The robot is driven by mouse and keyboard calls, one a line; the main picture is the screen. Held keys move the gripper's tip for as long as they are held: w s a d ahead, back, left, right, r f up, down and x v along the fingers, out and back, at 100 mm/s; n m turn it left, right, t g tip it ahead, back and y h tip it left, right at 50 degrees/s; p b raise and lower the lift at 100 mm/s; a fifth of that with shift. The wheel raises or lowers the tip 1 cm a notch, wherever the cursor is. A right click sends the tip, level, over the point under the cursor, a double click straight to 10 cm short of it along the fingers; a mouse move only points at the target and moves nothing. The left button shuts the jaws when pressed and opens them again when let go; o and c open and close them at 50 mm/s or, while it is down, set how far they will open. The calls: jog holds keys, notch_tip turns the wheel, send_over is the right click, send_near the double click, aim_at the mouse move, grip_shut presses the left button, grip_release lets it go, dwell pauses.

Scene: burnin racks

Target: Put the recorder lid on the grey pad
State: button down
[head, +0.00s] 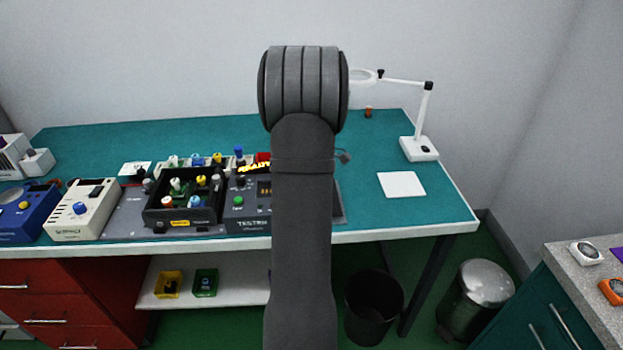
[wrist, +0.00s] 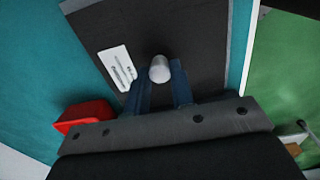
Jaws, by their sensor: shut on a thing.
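In the wrist view my gripper (wrist: 160,80) has its two blue fingers shut around a pale grey, rounded knob. The knob stands over a dark flat panel (wrist: 190,35) with a white label, which looks like the recorder lid. I cannot tell whether the panel rests on something or is lifted. In the head view my own arm hides the gripper and whatever it holds. A pale grey-white square pad (head: 401,184) lies bare on the right of the teal bench, apart from the arm.
A white magnifier lamp (head: 419,148) stands behind the pad. A black tray (head: 184,222) of knobs and a tester box (head: 248,215) stand left of my arm. A red object (wrist: 84,115) lies left of the fingers. The bench around the pad is clear.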

jog(key=shift+f, duration=0.45)
jog(key=shift+f, duration=0.2)
dwell(0.4)
jog(key=c, duration=1.2)
grip_release()
jog(key=shift+o, duration=0.2)
jog(key=shift+r, duration=3.5)
jog(key=shift+f, duration=3.5)
